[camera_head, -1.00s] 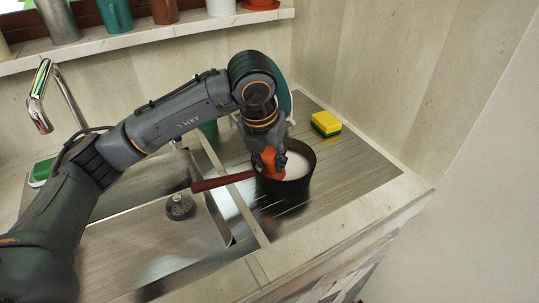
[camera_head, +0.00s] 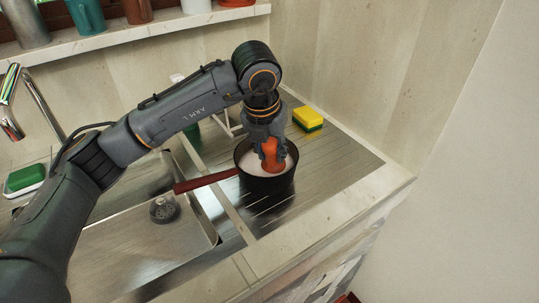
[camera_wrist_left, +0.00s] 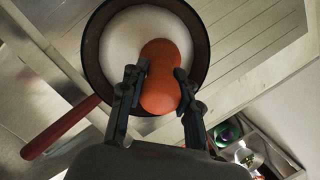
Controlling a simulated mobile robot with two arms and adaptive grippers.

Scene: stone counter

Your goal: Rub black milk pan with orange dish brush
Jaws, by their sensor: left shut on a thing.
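The black milk pan (camera_head: 266,186) stands on the ribbed metal drainboard, with its red-brown handle pointing left over the sink edge. Its inside looks white in the left wrist view (camera_wrist_left: 118,40). My left gripper (camera_head: 271,152) points down into the pan and is shut on the orange dish brush (camera_head: 269,155). In the left wrist view the brush (camera_wrist_left: 160,76) sits between both fingers (camera_wrist_left: 157,82), over the pan's white inside. The brush's lower end is hidden. My right gripper does not show.
A yellow and green sponge (camera_head: 308,118) lies behind the pan on the drainboard (camera_head: 340,155). The sink with its strainer (camera_head: 164,208) is left of the pan. A green sponge (camera_head: 25,177) lies by the tap (camera_head: 12,100). Partly hidden items stand behind my gripper.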

